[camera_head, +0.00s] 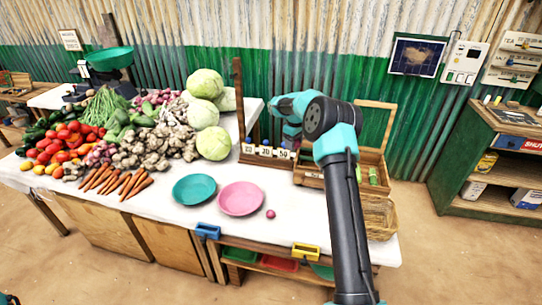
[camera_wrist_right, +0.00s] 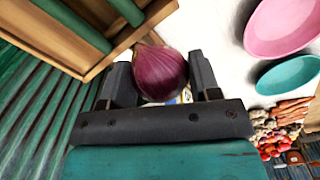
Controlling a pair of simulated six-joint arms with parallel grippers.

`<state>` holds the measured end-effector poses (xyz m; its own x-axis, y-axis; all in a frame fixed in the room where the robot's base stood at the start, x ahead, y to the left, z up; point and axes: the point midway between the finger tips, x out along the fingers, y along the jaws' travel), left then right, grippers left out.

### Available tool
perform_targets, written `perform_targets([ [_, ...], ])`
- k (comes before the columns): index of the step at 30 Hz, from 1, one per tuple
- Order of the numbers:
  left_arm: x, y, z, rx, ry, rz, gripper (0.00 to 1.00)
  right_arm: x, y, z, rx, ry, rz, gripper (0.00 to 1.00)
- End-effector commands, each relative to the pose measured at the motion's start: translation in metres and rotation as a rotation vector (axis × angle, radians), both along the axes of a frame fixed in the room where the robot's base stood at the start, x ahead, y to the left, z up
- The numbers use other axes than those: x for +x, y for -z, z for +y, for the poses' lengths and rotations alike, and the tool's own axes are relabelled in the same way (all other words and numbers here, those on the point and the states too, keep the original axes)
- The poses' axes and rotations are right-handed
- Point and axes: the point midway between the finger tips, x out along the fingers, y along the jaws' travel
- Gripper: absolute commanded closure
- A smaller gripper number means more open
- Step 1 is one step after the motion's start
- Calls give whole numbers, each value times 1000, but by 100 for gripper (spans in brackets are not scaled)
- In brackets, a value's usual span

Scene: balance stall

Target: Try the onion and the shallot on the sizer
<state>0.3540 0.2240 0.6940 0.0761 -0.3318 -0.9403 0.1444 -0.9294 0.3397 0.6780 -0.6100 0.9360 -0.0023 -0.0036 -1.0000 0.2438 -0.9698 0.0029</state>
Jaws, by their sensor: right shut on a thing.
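A purple-red onion (camera_wrist_right: 160,72) is in the right wrist view, between the two fingers of my right gripper (camera_wrist_right: 160,80), which is shut on it. In the head view my right gripper (camera_head: 291,133) is over the back of the table, at the sizer; the onion is hidden there. The sizer (camera_head: 268,153) is a wooden stand with numbered white labels along its front, partly covered by my arm. A small pinkish-purple bulb, apparently the shallot (camera_head: 270,213), lies on the white cloth right of the pink plate (camera_head: 240,198).
A teal plate (camera_head: 194,189) lies left of the pink one. Cabbages (camera_head: 213,143) and heaped vegetables fill the left of the table. A wooden crate (camera_head: 372,188) with green-topped items and a wicker basket (camera_head: 380,216) stand on the right. The front cloth is mostly clear.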

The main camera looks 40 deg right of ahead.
Motion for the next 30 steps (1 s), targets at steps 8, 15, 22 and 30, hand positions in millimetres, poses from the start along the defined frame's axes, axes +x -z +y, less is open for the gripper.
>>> perform_targets([
  [8,0,0,0,0,0,0,57,-34,-33,-84,1,-68,-3,67],
  [15,0,0,0,0,0,0,57,-46,-43,-104,2,-97,-2,67],
  [22,0,0,0,0,0,0,57,-46,-43,-104,2,-97,-2,67],
  [30,0,0,0,0,0,0,57,-46,-39,-104,3,-97,-1,67],
])
